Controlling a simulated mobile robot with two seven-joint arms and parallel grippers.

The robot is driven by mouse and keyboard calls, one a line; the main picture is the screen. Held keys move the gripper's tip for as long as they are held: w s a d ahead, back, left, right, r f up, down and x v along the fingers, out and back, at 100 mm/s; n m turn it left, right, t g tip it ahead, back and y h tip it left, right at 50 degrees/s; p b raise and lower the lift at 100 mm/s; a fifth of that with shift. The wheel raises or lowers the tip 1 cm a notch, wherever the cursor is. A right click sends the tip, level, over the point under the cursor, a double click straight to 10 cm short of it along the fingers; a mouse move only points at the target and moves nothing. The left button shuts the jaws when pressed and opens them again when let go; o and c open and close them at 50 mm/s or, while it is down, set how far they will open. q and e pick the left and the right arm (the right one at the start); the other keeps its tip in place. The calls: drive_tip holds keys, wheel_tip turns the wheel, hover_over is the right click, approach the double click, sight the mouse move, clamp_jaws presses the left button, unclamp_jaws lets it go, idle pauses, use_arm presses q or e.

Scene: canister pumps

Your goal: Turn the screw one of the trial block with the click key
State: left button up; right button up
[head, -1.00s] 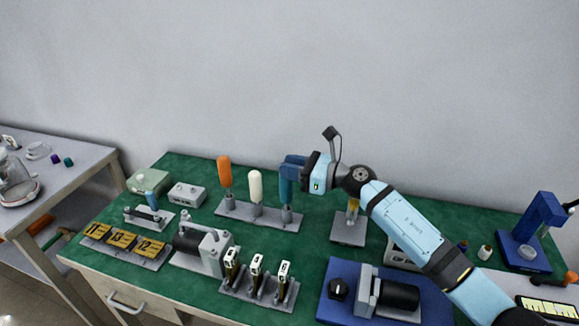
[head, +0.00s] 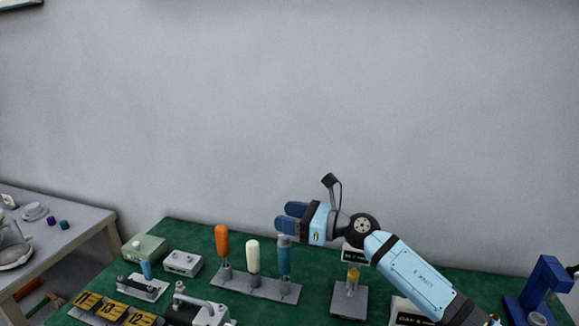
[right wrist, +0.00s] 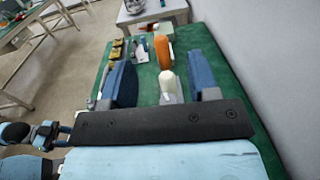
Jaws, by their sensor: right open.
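My right gripper (head: 287,217) is open and empty, with its two blue fingers pointing left, just above the blue-handled tool (head: 284,258). That tool stands upright in a grey rack (head: 258,287) beside a white-handled tool (head: 253,256) and an orange-handled tool (head: 222,241). I cannot tell which one is the click key. In the right wrist view the white handle (right wrist: 170,86) and orange handle (right wrist: 162,51) show beyond and between the spread fingers (right wrist: 162,80); the blue handle is not visible there. I cannot identify the trial block or its screw one.
A grey stand with a yellow part (head: 352,278) is right of the rack. A blue press-like device (head: 540,292) stands far right. Grey and green boxes (head: 183,262) (head: 144,247) and numbered yellow plates (head: 112,309) are at left.

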use_arm(q)
drive_tip(key=shift+a+r+p, duration=0.1)
drive_tip(key=shift+r+p, duration=0.2)
drive_tip(key=shift+p, duration=0.4)
use_arm(e)
wheel_tip(320, 180, up, 14)
drive_tip(key=shift+r, duration=0.15)
